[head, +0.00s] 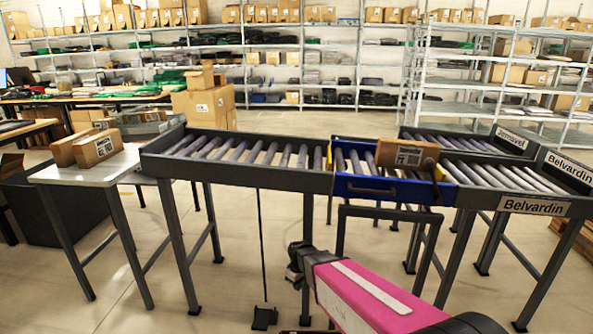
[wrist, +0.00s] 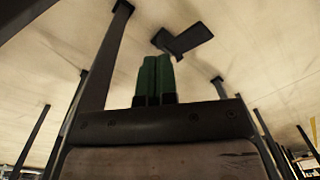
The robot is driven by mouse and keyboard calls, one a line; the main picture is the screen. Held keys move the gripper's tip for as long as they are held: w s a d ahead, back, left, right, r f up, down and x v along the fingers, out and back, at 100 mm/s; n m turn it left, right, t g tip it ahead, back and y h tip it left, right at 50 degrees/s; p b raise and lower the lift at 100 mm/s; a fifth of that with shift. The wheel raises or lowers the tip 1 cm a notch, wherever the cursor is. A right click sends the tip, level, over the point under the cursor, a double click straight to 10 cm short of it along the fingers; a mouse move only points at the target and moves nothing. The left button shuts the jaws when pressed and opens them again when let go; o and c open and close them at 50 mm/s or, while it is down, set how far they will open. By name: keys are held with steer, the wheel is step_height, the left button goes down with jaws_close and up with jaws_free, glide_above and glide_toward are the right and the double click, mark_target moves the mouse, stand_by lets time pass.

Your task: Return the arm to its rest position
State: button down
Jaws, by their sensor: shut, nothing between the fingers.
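My gripper (wrist: 157,78) shows in the wrist view as two green fingers pressed together, with nothing between them. It points at the pale floor among dark stand legs. In the head view, my pink arm (head: 362,297) reaches up from the bottom edge, in front of the conveyor. Its dark joint (head: 300,262) is below the roller bed. The green fingers cannot be made out in the head view.
A roller conveyor (head: 240,172) crosses ahead, with a blue section (head: 375,190) bearing a labelled box (head: 408,154). Signs read "Belvardin" (head: 535,206) and "Jemmavel" (head: 511,140). A small table (head: 95,175) at left holds boxes (head: 97,148). A thin post's foot (head: 264,317) stands near my arm.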

steer(key=s+d+r+m, duration=0.4)
steer(key=d+r, duration=0.4)
steer(key=d, duration=0.1)
steer(key=s+d+r+m, duration=0.4)
steer(key=d+r+m, duration=0.1)
steer(key=d+r, duration=0.3)
steer(key=shift+s+d+r+t, duration=0.2)
steer(key=shift+s+d+t, duration=0.1)
steer(key=shift+d, duration=0.6)
